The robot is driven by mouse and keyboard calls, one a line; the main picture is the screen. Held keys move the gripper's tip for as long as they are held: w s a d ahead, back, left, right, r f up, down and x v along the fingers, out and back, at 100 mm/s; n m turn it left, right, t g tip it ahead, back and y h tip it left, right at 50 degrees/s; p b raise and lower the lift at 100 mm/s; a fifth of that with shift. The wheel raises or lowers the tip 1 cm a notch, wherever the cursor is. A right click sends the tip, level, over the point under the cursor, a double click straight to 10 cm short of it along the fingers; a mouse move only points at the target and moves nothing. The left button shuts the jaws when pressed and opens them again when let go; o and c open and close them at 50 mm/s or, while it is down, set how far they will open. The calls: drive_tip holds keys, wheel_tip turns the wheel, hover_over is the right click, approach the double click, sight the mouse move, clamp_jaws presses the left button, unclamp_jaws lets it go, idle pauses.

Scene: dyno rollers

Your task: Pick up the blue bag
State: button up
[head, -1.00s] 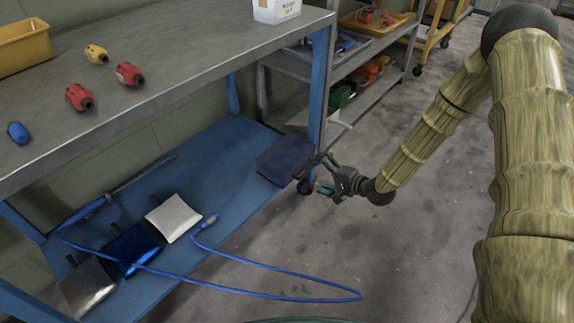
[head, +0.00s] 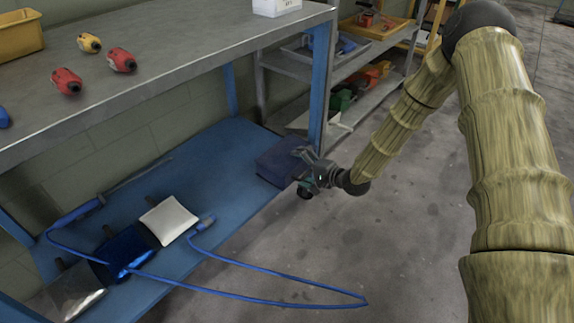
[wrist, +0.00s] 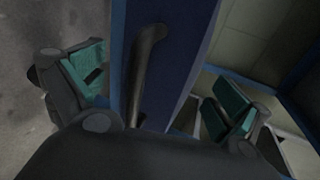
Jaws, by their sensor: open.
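A dark blue, boxy bag (head: 278,163) lies on the blue lower shelf at its right end, beside the blue table leg. My gripper (head: 304,172) is at the bag's right side, over the shelf's front edge. In the wrist view the fingers stand wide apart, and a dark blue surface, which looks like the bag (wrist: 180,60), shows between them with a dark curved handle (wrist: 146,65). The gripper (wrist: 160,100) is open and holds nothing. I cannot tell whether it touches the bag. A shiny blue pouch (head: 128,250) also lies on the shelf, farther left.
White (head: 168,220) and silver (head: 75,290) pouches flank the blue pouch. A blue cable (head: 270,292) loops out past the shelf edge. The grey tabletop (head: 190,65) overhangs the shelf. A rack (head: 345,105) stands behind right. The floor at right is clear.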

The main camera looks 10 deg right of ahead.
drive_tip(key=shift+w+a+f, duration=0.3)
drive_tip(key=shift+w+a, duration=0.1)
drive_tip(key=shift+w, duration=0.15)
drive_tip(key=c, duration=1.6)
drive_tip(key=shift+r, duration=0.15)
drive_tip(key=shift+c, duration=1.2)
